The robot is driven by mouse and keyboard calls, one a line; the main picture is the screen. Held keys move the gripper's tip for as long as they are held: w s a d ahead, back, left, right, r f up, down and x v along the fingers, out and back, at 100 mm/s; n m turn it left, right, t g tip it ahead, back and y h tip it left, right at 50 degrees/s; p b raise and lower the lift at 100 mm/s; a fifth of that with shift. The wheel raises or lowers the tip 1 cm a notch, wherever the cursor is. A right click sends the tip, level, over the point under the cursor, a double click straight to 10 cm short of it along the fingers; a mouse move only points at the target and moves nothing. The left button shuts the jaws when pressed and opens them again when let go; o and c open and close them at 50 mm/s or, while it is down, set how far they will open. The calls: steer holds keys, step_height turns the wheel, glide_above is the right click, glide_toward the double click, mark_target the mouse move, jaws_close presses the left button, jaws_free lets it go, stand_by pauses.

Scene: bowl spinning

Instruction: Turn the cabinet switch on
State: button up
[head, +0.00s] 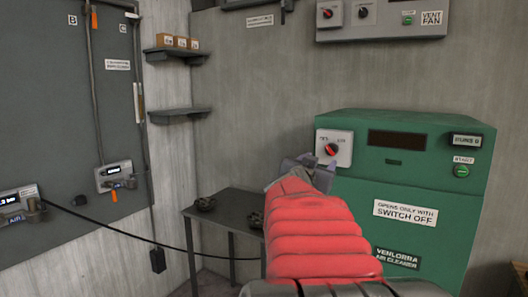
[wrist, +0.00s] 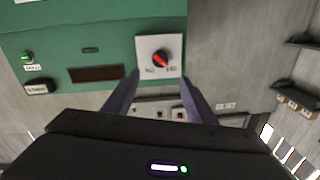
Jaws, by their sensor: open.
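The cabinet switch is a black rotary knob with a red pointer (head: 331,149) on a white plate at the upper left of the green cabinet (head: 440,190). In the wrist view, which is turned over, the knob (wrist: 161,58) is slanted between two labels too small to read surely. My gripper (head: 315,168) is in front of the cabinet, just below and left of the switch. In the wrist view my gripper (wrist: 160,80) has its two fingers apart, one on each side of the switch plate, with nothing between them. Contact with the knob is not visible.
The cabinet also has a dark display (head: 397,140), a green button (head: 461,171) and a "switch off" sign (head: 405,213). A vent fan panel (head: 380,20) with similar knobs hangs above. A small dark table (head: 225,212) stands left; shelves (head: 178,113) are behind it.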

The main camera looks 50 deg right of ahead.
mark_target(330, 151)
steer(key=shift+x, duration=6.85)
steer(key=shift+w+f, duration=0.1)
steer(key=shift+c, duration=0.4)
steer(key=c, duration=0.9)
